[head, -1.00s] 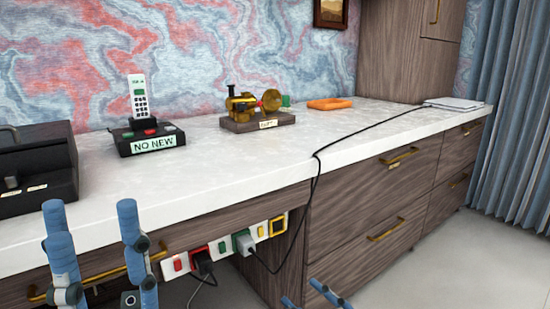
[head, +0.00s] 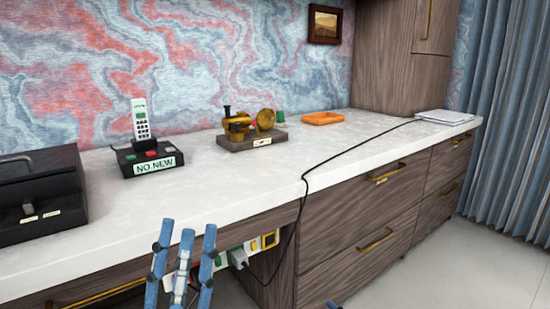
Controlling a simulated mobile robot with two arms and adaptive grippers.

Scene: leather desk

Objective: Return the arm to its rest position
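My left gripper (head: 188,238) stands upright at the bottom of the head view, in front of the desk's front edge. Its blue fingers are spread apart with nothing between them. It partly covers the power strip behind it. Of my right gripper (head: 333,305), only a small blue tip shows at the bottom edge, so its state is hidden.
The white-topped desk (head: 330,145) holds a cordless phone (head: 141,122) on a base, a brass device (head: 245,128), an orange tray (head: 322,118), papers (head: 445,117) and a black box (head: 40,195). A power strip (head: 268,240) hangs under the edge; a black cable (head: 298,215) crosses the desk edge.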

